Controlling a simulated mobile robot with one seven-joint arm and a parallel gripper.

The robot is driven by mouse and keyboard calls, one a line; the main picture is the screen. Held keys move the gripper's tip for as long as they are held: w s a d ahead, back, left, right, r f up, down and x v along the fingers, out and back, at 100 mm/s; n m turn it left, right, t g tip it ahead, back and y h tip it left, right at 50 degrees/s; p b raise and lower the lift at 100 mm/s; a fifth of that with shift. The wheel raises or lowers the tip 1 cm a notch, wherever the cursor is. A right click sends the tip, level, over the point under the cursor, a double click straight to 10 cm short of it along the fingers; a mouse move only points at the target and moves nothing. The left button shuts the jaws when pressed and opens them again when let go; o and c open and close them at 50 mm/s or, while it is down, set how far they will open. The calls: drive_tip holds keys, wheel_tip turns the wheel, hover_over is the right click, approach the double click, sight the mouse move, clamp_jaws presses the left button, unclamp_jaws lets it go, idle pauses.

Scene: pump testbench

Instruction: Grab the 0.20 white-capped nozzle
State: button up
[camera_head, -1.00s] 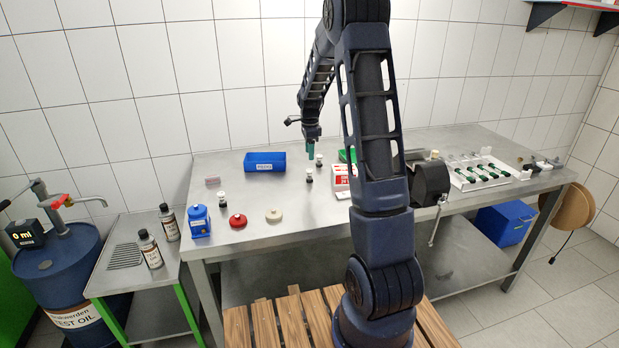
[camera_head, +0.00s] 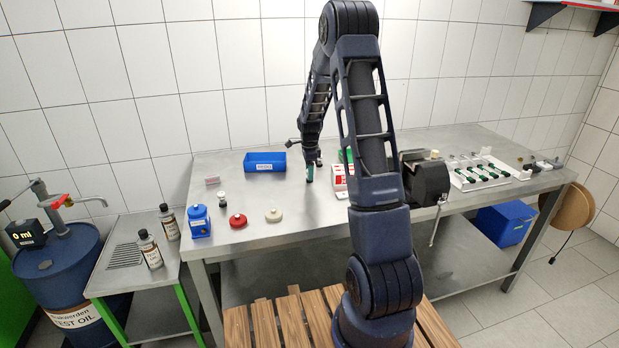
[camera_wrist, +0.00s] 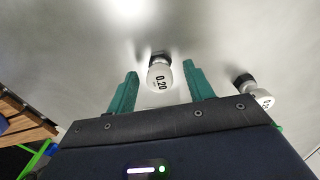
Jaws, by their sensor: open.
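The white-capped nozzle marked 0.20 (camera_wrist: 159,77) is in the wrist view, between the two green fingers of my gripper (camera_wrist: 160,88). Its white cap faces the camera and its dark body lies behind it. My gripper is open, with a gap on each side of the cap. In the head view my gripper (camera_head: 310,173) is low over the middle of the table, and the fingers hide most of the nozzle there. A second white-capped nozzle (camera_wrist: 263,99) stands to the right, outside the right finger; its marking is only partly readable.
On the metal table (camera_head: 270,222) are a blue bin (camera_head: 265,162), a blue container (camera_head: 200,222), a red disc (camera_head: 238,221), a cream disc (camera_head: 273,215) and another small nozzle (camera_head: 222,199). A red-and-white box (camera_head: 340,178) stands close right of my gripper.

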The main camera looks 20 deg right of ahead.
wheel_tip(320, 180, down, 2)
drive_tip(key=shift+f, duration=0.15)
drive_tip(key=shift+c, duration=0.2)
drive_tip(key=c, duration=1)
drive_tip(key=shift+c, duration=0.2)
